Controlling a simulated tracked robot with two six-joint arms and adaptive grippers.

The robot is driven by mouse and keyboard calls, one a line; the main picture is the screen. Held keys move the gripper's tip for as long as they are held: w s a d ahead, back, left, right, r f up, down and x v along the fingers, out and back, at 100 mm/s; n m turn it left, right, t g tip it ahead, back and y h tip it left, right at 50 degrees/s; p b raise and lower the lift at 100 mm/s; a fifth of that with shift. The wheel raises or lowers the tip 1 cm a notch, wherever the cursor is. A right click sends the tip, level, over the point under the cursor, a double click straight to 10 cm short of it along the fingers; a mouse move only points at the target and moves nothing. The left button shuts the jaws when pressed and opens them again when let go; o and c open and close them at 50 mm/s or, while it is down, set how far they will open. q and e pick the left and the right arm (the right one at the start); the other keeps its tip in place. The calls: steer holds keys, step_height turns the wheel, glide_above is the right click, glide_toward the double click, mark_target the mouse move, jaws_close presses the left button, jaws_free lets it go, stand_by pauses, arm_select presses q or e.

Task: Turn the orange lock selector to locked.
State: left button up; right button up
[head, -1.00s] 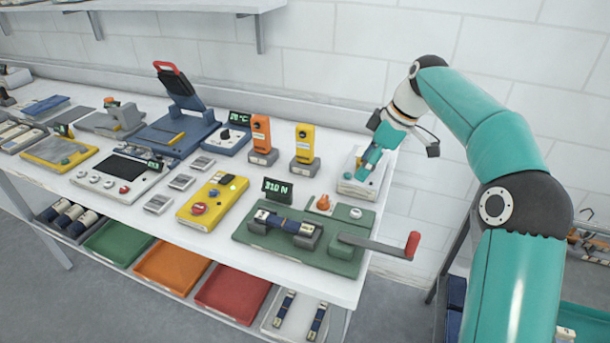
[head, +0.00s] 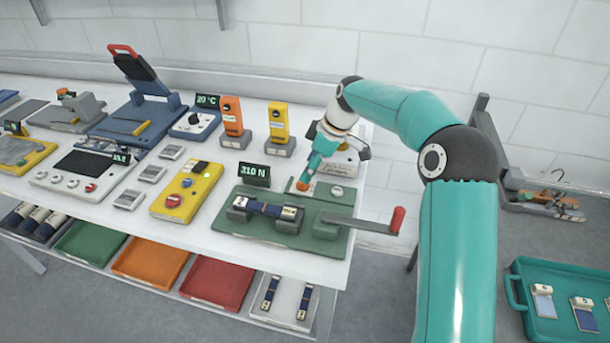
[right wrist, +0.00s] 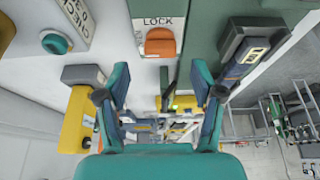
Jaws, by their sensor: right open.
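The orange lock selector (head: 304,186) is a small knob at the back of the green crank fixture (head: 228,214). In the right wrist view the selector (right wrist: 160,42) sits on a pale plate beside the printed word LOCK. Which setting it points to is unclear. My right gripper (head: 309,176) is right by the selector in the head view and partly covers the area around it. In the right wrist view my right gripper (right wrist: 160,85) has its fingers spread, with nothing between them; the selector lies ahead of the tips. My left gripper is not in view.
The fixture holds a dark blue strap piece (head: 265,208) and a crank with a red handle (head: 397,220) at its right. A display (head: 255,174) reads 310 N. Yellow (head: 279,122) and orange (head: 232,115) upright devices stand behind. A white box (head: 340,162) is beside my gripper.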

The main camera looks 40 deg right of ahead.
steer(key=shift+x, duration=2.1)
steer(key=shift+c, duration=0.2)
steer(key=c, duration=1.1)
